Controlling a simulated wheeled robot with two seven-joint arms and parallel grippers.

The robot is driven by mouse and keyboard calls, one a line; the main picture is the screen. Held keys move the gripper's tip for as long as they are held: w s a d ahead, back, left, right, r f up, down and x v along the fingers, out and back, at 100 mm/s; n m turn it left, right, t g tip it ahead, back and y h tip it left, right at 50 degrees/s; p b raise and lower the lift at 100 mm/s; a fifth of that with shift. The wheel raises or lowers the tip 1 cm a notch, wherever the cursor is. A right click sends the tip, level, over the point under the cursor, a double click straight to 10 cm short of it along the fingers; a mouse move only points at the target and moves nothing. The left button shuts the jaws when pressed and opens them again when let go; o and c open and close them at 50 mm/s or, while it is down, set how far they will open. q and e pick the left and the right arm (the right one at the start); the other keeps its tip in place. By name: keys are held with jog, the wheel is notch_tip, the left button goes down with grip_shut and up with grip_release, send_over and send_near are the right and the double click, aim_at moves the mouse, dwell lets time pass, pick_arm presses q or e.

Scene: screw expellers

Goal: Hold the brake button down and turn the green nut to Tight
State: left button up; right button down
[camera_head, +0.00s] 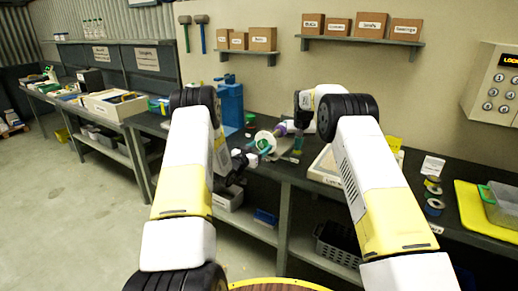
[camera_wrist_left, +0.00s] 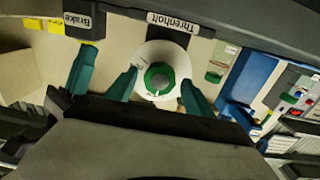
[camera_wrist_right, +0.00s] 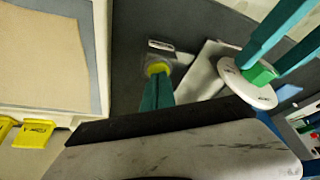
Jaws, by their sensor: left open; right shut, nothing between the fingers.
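The green nut (camera_wrist_left: 158,77) sits at the middle of a round white dial (camera_wrist_left: 162,54); the nut also shows in the right wrist view (camera_wrist_right: 259,75). My left gripper (camera_wrist_left: 160,80) is open, its teal fingers on either side of the nut; I cannot tell whether they touch it. The yellow brake button (camera_wrist_right: 158,68) lies under a small label. My right gripper (camera_wrist_right: 157,82) is shut and empty, its fingertips at the button. Its tips cover part of the button, so I cannot tell how far it is pressed. In the head view the dial (camera_head: 263,142) is small.
Labels reading Brake (camera_wrist_left: 85,20) and Threnholt (camera_wrist_left: 174,22) show in the left wrist view. A blue machine (camera_head: 230,104) stands behind my left arm. A pale framed tray (camera_head: 327,166) lies right of the dial. A yellow tray (camera_head: 470,205) is further right.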

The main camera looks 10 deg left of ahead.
pick_arm(q)
jog(key=shift+w+d, duration=0.25)
jog(key=shift+w, duration=0.45)
dwell(0.3)
jog(key=shift+s, duration=0.15)
dwell(0.4)
